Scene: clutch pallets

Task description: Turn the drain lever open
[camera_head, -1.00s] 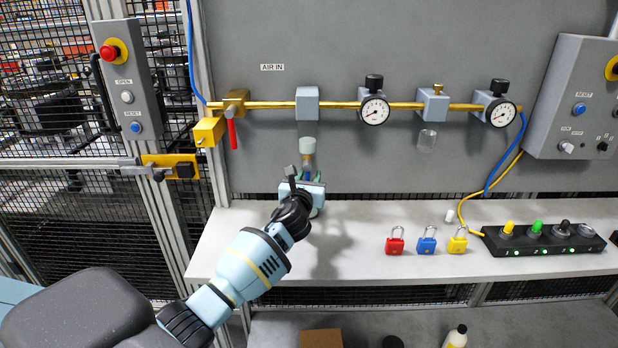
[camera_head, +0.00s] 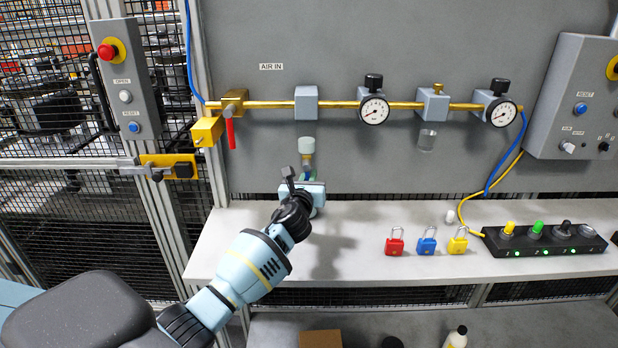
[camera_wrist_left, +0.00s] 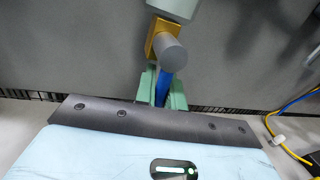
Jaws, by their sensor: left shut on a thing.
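The drain lever (camera_wrist_left: 164,88) is a blue handle, seen upright in the left wrist view below a grey round end (camera_wrist_left: 172,52) and a brass valve piece (camera_wrist_left: 158,36). My left gripper (camera_wrist_left: 164,90) has its green fingers shut on the blue lever, one on each side. The lever is mostly hidden there by the fingers and wrist. My right gripper is not in view.
A brass air pipe (camera_head: 335,104) with gauges (camera_head: 374,109) and a red handle (camera_head: 230,133) runs above. Red (camera_head: 394,243), blue (camera_head: 427,242) and yellow (camera_head: 458,242) padlocks stand on the bench (camera_head: 350,215), left of a black switch box (camera_head: 545,241). The bench around the padlocks is largely clear.

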